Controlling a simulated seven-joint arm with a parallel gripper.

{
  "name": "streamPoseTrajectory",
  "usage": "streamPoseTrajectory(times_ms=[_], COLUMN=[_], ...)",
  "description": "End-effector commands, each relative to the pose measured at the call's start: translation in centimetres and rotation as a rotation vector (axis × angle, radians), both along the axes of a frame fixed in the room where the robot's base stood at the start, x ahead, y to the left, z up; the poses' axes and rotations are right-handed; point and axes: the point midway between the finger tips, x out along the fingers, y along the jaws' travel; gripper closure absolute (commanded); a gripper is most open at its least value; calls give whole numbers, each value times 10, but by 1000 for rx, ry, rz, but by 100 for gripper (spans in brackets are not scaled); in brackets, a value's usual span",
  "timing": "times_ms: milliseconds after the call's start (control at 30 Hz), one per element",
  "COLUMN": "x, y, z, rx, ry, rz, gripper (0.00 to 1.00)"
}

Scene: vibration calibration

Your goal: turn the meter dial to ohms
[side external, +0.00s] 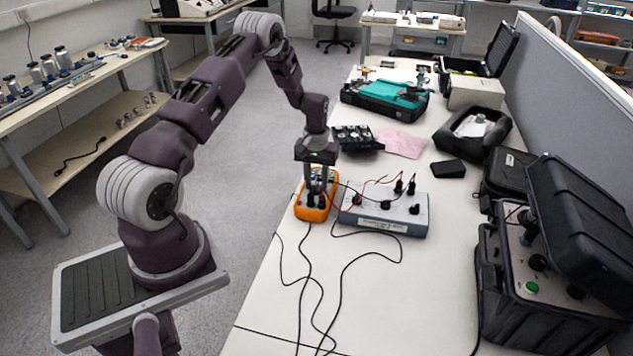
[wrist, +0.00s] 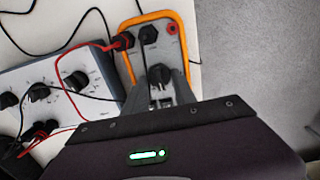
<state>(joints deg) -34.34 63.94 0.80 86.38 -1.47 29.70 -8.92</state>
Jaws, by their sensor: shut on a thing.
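The orange-rimmed meter (side external: 312,212) lies on the white bench at its left edge, below my gripper (side external: 318,186). In the wrist view the meter's orange rim (wrist: 157,15) frames a grey face, with plugs at its top end. My gripper (wrist: 160,78) is over the meter with its fingers shut on the dark dial (wrist: 160,73). The dial's markings and the meter's display are hidden by my gripper, so the setting cannot be read. A black lead and a red lead plug into the meter.
A grey-blue box with knobs (side external: 384,220) sits just right of the meter, joined by leads. Loose black cables (side external: 345,270) run over the bench front. A black case (side external: 545,290) stands at right. A pink cloth (side external: 402,143) lies behind. The bench's left edge is close.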

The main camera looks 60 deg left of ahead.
Motion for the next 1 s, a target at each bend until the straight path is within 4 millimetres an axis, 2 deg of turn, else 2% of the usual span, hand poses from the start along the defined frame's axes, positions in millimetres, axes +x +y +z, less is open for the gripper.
streamPoseTrajectory(times_ms=[33,100,133,433,733,833,1000], x=[1,0,0,0,1,1,0], y=[1,0,0,0,1,1,0], z=[1,0,0,3,58,69,71], rx=[1,1,1,1,4,2,1], ry=[-1,-1,-1,-1,-4,-2,-1], rz=[1,1,1,1,1,1,1], gripper=[64,50,47,47,47,47,47])
